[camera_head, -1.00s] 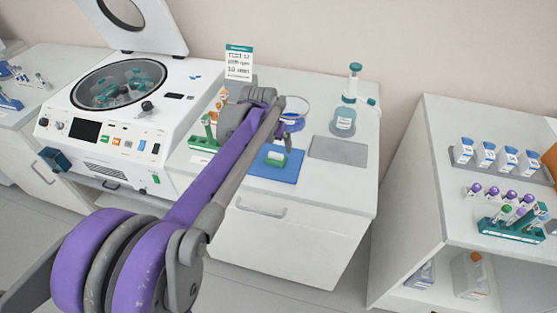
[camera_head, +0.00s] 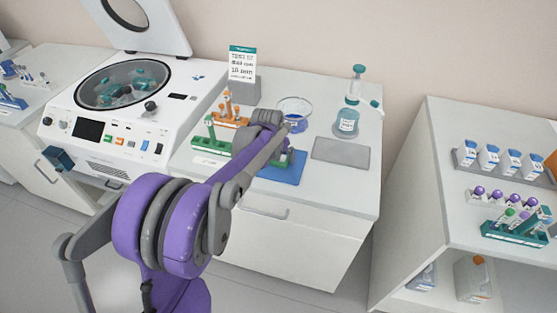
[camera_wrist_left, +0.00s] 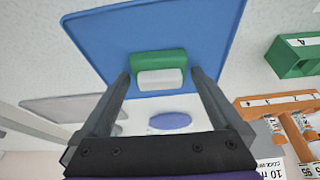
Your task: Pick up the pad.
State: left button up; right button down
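The pad (camera_wrist_left: 160,76), a small green and white block, sits on a blue mat (camera_wrist_left: 215,22) in the left wrist view. In the head view the blue mat (camera_head: 286,171) lies near the front of the middle bench, and my arm largely hides the pad. My left gripper (camera_wrist_left: 160,74) is open and empty. Its two fingers are on either side of the pad, with a gap visible at each side. In the head view my left gripper (camera_head: 280,148) is low over the mat, partly hidden by its own arm. My right gripper is not in view.
A green rack (camera_head: 211,148) and an orange rack (camera_head: 230,113) stand left of the mat. A glass dish (camera_head: 294,112) is behind it, with a pump bottle (camera_head: 346,122) at back right. A grey plate (camera_head: 341,150) lies right. A centrifuge (camera_head: 125,110) stands left.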

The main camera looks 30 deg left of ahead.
aim_at(279, 155)
pick_arm(q)
jog(key=c, duration=1.1)
notch_tip(279, 155, up, 10)
jog(key=shift+r, duration=0.1)
